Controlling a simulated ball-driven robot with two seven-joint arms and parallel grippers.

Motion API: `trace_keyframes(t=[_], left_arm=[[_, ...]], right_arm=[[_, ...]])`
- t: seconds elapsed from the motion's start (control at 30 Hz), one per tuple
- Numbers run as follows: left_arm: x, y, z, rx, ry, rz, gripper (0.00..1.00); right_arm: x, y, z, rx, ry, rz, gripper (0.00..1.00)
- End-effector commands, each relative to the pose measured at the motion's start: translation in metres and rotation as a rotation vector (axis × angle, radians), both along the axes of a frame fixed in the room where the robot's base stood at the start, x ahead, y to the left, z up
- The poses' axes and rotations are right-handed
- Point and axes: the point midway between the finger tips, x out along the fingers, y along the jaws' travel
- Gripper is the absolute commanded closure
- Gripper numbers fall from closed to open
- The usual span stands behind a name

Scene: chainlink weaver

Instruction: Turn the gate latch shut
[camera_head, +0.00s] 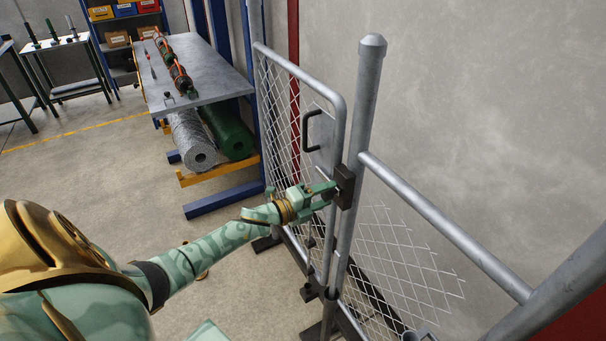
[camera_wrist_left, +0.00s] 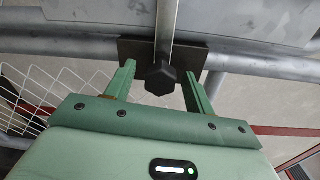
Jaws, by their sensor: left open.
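The gate latch shows in the left wrist view as a dark six-sided knob (camera_wrist_left: 160,79) on a dark plate (camera_wrist_left: 131,50), with a flat grey bar (camera_wrist_left: 167,22) running up from the knob. In the head view the dark latch block (camera_head: 346,184) sits at the gate post (camera_head: 363,110). The mesh gate (camera_head: 341,120), with a black handle (camera_head: 306,131), stands against the left of this post. My left gripper (camera_head: 328,194) is at the latch. Its open fingers (camera_wrist_left: 160,72) stand on either side of the knob, with gaps visible. My right gripper is out of view.
A fixed rail (camera_head: 440,222) with mesh below it runs right of the post. A grey workbench (camera_head: 205,72) stands beyond the gate, with mesh and green rolls (camera_head: 228,132) beneath. A grey wall stands behind the fence.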

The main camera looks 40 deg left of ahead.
Motion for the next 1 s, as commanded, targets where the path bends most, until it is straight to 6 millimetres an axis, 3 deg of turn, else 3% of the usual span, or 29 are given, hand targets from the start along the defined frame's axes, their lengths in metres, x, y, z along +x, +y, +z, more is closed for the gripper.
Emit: trace_keyframes(t=[0.5, 0.7, 1.0], left_arm=[[-0.117, 0.048, 0.003, 0.001, 0.005, 0.000, 0.46], [-0.140, 0.058, 0.005, 0.001, 0.002, -0.001, 0.46], [-0.143, 0.060, 0.006, 0.000, 0.001, 0.000, 0.46]], right_arm=[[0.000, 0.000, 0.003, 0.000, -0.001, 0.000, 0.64], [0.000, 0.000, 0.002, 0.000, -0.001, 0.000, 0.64], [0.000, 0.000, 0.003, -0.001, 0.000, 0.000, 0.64]])
